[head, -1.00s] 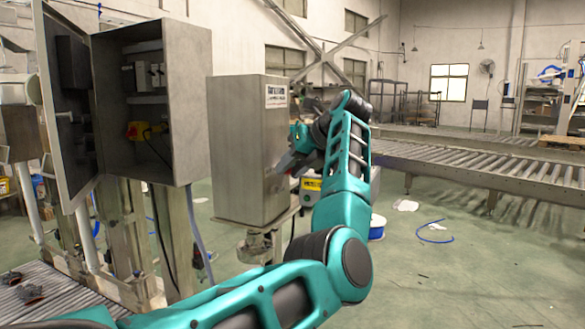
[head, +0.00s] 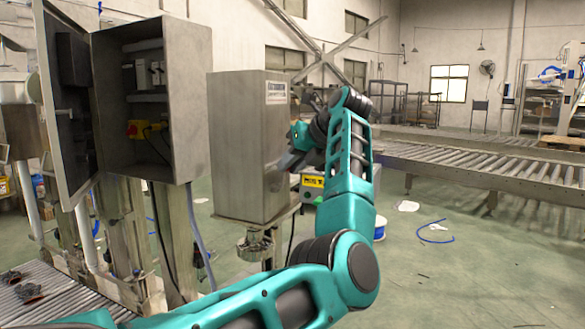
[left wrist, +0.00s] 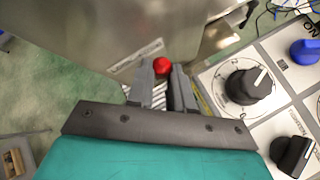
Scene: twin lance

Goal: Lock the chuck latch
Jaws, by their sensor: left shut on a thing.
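My left gripper (head: 286,163) is at the right side of a tall grey metal box in the head view. Its fingers (left wrist: 161,86) show in the left wrist view, closed on the latch handle. The red ball knob (left wrist: 162,66) of the latch shows at the fingertips, between the two fingers. The rest of the latch and the chuck are hidden by the fingers or cannot be made out. In the head view my own gripper and arm cover the latch. My right gripper is not in view.
The grey metal box (head: 240,150) stands close to the gripper. A control panel with a large black dial (left wrist: 248,84) and a blue knob (left wrist: 304,51) lies close on the right in the wrist view. An open electrical cabinet (head: 187,100) stands left; a roller conveyor (head: 470,165) runs right.

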